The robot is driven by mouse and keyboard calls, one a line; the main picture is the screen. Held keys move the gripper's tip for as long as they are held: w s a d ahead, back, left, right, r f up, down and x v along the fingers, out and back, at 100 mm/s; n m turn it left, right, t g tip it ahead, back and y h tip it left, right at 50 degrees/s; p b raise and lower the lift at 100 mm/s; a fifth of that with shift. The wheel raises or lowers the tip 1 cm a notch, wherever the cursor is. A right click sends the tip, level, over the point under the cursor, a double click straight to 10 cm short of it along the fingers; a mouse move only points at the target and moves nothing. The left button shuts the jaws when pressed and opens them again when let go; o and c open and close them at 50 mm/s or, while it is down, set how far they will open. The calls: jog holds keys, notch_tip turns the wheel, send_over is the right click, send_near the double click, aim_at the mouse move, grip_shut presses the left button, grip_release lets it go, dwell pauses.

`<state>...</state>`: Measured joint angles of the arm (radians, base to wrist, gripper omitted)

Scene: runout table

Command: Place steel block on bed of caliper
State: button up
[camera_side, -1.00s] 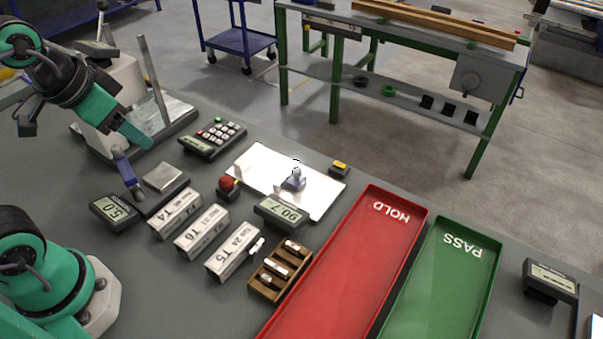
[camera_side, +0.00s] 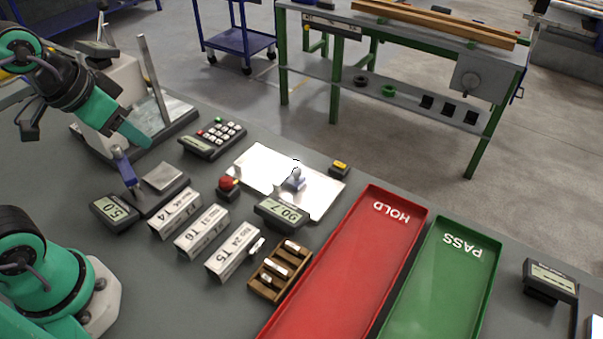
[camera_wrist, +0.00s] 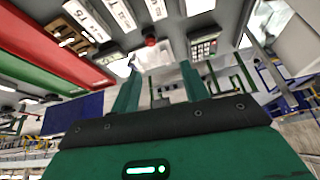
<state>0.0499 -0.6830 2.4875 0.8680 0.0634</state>
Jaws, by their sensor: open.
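My gripper (camera_side: 86,132) is open at the left in the side view, raised above the table. Its two teal fingers stand apart and empty in the wrist view (camera_wrist: 160,72). A low dark instrument, apparently the caliper (camera_side: 160,199), has a flat grey metal square (camera_side: 164,177) on top, a blue lever (camera_side: 123,166) and a readout (camera_side: 115,209) showing 5.0. I cannot tell whether the square is the bed or a block on it. Silver metal pieces (camera_side: 275,268) lie in a wooden rack; which one is the steel block is unclear.
Three labelled stands (camera_side: 203,231) stand beside the caliper. A red button (camera_side: 228,183), a keypad (camera_side: 213,138) and a bright plate (camera_side: 262,166) carrying a small blue-grey fixture lie behind. The red HOLD tray (camera_side: 345,260) and green PASS tray (camera_side: 445,270) are empty at right.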

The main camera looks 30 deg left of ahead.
jog(key=w+d+f+m+g+h, duration=0.1)
jog(key=w+d+f+m, duration=0.1)
jog(key=d+f+m, duration=0.25)
jog(key=w+d+f+m+g, duration=0.1)
jog(key=w+d+f+m, duration=0.2)
jog(key=d+m, duration=0.15)
jog(key=m+g, duration=0.2)
jog(key=m, duration=0.4)
send_over(257, 247)
jog(key=s, duration=0.1)
notch_tip(257, 247, down, 8)
jog(key=shift+s+a+f, duration=0.15)
jog(key=shift+a, duration=0.25)
jog(key=shift+f, duration=0.1)
jog(key=shift+w+d+f, duration=0.1)
jog(key=shift+f, duration=0.5)
jog(key=shift+w+d+f, duration=0.1)
jog(key=shift+f, duration=0.5)
jog(key=shift+w+d+f, duration=0.1)
jog(key=shift+w+f, duration=0.15)
jog(key=shift+f, duration=1)
jog(key=shift+w+d+f, duration=0.1)
jog(key=shift+w+f, duration=0.1)
jog(key=shift+f, duration=1.05)
